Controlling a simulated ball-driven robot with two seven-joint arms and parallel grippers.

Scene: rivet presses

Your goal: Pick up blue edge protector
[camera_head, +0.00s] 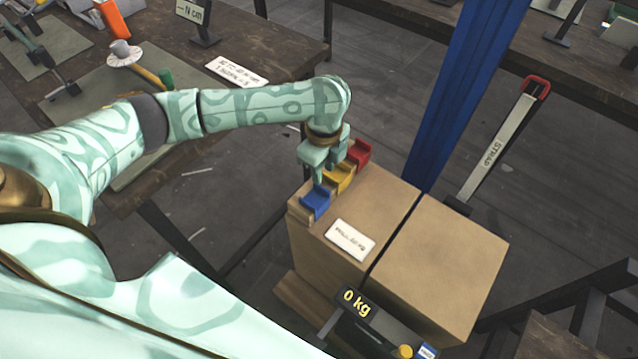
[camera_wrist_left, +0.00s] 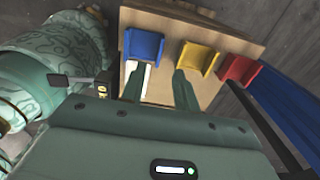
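The blue edge protector (camera_head: 316,202) sits at the near end of a row on a small wooden strip at the left edge of a cardboard box. In the left wrist view the blue edge protector (camera_wrist_left: 145,45) is at the upper left, beyond the fingers. My left gripper (camera_head: 323,172) hangs over the row, just behind the blue piece. Its two fingers (camera_wrist_left: 158,76) are apart with nothing between them. One finger points toward the blue piece, the other toward the yellow edge protector (camera_wrist_left: 197,59). Contact cannot be told. My right gripper is not in view.
The yellow edge protector (camera_head: 341,180) and red edge protector (camera_head: 359,153) stand close behind the blue one. A white label (camera_head: 350,240) lies on the box. A second box (camera_head: 440,262) adjoins it. A blue post (camera_head: 465,85) rises behind. A "0 kg" display (camera_head: 356,302) is in front.

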